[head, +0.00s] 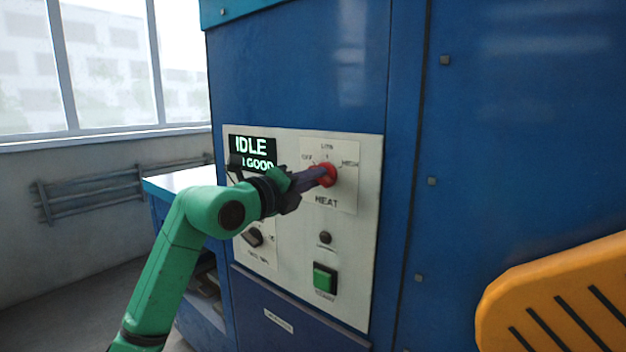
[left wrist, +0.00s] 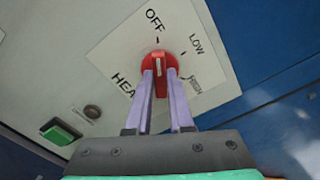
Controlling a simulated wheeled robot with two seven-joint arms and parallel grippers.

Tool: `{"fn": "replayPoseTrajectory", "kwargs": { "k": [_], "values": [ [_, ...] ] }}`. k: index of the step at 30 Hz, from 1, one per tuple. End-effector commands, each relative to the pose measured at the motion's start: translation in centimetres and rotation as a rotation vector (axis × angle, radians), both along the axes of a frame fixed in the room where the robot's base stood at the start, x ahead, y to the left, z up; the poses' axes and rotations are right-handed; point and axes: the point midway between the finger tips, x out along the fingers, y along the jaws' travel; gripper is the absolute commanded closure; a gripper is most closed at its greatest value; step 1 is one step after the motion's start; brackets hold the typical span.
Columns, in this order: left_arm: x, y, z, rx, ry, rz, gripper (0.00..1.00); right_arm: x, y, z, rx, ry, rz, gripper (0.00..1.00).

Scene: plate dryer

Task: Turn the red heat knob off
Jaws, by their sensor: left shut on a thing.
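In the left wrist view the red knob (left wrist: 158,63) has a white line that points up toward the tick by OFF. My left gripper (head: 318,178) reaches the knob from the left. In the left wrist view its two pale fingers (left wrist: 161,80) are shut on the knob, one on each side, and hide its lower part. My right gripper is not in view.
The control panel (head: 365,235) also carries a display (head: 252,150) reading IDLE, a black knob (head: 253,237), a small dark button (head: 325,238) and a green button (head: 325,277). A blue cabinet wall surrounds it. An orange slotted shape (head: 545,300) fills the lower right foreground.

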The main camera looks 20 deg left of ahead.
Motion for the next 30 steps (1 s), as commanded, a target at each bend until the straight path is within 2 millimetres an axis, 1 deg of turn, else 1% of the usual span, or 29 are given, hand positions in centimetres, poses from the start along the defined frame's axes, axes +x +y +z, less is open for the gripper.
{"fn": "replayPoseTrajectory", "kwargs": {
  "k": [1, 4, 5, 6, 7, 16, 20, 23, 30],
  "values": [
    [0.0, -0.1, -0.3, 0.000, 0.009, -0.002, 1.00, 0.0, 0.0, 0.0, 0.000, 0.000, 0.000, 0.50],
    [0.0, -0.1, -0.3, 0.000, 0.009, -0.002, 1.00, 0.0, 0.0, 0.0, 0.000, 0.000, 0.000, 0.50],
    [0.0, -0.1, -0.3, 0.000, 0.009, -0.002, 0.69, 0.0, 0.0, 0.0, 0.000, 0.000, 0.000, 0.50],
    [0.0, -0.1, -0.3, 0.001, 0.008, -0.003, 0.53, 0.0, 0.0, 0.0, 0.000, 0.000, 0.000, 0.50],
    [0.0, -0.1, -0.3, 0.001, 0.007, -0.002, 0.50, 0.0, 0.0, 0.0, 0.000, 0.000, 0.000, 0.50],
    [-0.1, 0.0, -0.1, 0.001, 0.003, -0.001, 0.50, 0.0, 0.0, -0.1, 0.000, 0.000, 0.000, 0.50],
    [-0.9, 0.4, -0.3, 0.000, 0.001, 0.000, 0.50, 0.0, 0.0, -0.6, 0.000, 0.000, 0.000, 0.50],
    [-2.7, 1.1, -0.6, 0.003, -0.001, 0.001, 0.50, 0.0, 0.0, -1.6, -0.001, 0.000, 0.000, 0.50],
    [-9.3, 3.8, -0.8, 0.005, 0.000, 0.003, 0.50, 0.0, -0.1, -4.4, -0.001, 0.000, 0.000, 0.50]
  ]
}}
